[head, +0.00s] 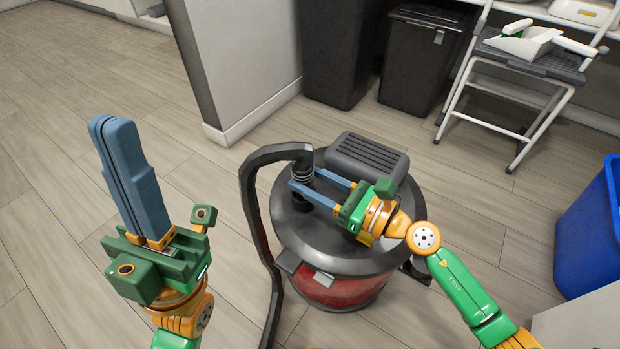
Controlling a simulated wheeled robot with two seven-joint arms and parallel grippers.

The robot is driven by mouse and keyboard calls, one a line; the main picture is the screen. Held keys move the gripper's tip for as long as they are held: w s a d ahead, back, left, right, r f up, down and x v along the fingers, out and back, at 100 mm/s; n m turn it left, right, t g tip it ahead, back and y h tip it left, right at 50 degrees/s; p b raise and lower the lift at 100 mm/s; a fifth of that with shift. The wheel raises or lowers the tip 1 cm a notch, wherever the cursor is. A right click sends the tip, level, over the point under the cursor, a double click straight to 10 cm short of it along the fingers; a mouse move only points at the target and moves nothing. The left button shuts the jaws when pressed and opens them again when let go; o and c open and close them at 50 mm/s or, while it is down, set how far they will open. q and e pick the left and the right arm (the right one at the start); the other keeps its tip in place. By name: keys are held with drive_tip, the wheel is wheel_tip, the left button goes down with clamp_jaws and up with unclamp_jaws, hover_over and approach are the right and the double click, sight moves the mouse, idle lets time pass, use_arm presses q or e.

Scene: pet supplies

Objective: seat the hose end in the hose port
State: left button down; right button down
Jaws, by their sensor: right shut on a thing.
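The black hose (250,205) arches up from the floor to its ribbed dark end (302,168), which points down at the vacuum's lid. My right gripper (297,180) is shut around this hose end, with one blue finger on each side. The hose end is over the left back part of the round dark lid (345,255) of the red vacuum (340,292). The hose port is hidden under the hose end and fingers, so I cannot tell whether the end is inside it. My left gripper (108,124) is away to the left, empty, its blue fingers together.
A dark ribbed block (367,158) rises from the lid's back. Dark bins (420,65) stand behind. A step stool (540,60) holding a white dustpan (525,42) is back right. A blue bin (590,235) stands right. The wooden floor at left is clear.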

drive_tip(key=shift+f+b, duration=1.2)
drive_tip(key=shift+f, duration=0.15)
drive_tip(key=shift+r, duration=0.1)
drive_tip(key=shift+c, duration=1.4)
unclamp_jaws()
